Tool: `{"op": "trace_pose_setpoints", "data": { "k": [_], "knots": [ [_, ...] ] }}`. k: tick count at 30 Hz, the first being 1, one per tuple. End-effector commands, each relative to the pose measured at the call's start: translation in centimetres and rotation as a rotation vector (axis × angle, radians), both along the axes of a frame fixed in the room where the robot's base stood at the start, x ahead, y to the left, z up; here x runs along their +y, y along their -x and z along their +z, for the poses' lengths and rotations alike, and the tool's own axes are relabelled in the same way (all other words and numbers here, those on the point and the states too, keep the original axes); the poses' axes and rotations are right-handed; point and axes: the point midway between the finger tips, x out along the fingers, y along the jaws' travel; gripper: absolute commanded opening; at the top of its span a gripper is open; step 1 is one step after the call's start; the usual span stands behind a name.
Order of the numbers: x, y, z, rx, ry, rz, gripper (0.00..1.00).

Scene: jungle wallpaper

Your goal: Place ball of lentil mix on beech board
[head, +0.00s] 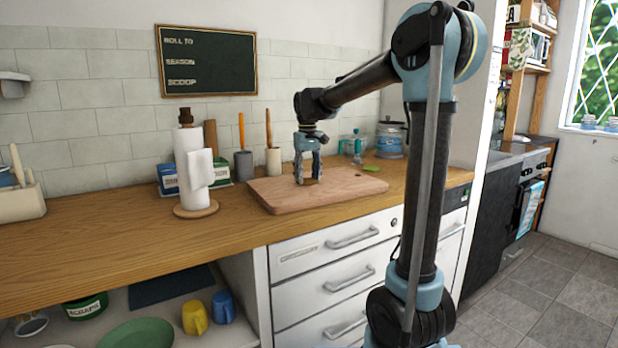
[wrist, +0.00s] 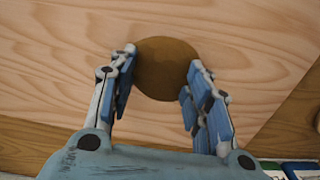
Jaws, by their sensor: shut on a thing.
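The ball of lentil mix (wrist: 165,68) is round and brown in the wrist view, between the two fingers of my gripper (wrist: 160,78). My gripper is shut on it. In the head view my gripper (head: 308,178) points down over the beech board (head: 330,202), and the ball is too small there to make out clearly. The pale wooden board fills most of the wrist view behind the ball (wrist: 60,90). I cannot tell whether the ball touches the board.
A paper towel roll (head: 195,170) stands left of the board. A green round thing (head: 371,168) and a blue-labelled jar (head: 389,143) are at the right back.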

Motion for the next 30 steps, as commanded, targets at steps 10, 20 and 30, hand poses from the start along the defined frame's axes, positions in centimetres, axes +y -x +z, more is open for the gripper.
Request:
{"op": "trace_pose_setpoints", "data": {
  "k": [10,20,30],
  "knots": [
    [-0.1,0.0,-0.1,0.0,0.0,-0.001,0.65],
    [-0.1,-0.1,0.5,0.0,0.0,-0.002,0.65],
    [-0.2,-0.1,5.8,0.0,0.0,-0.003,0.65]
  ]
}}
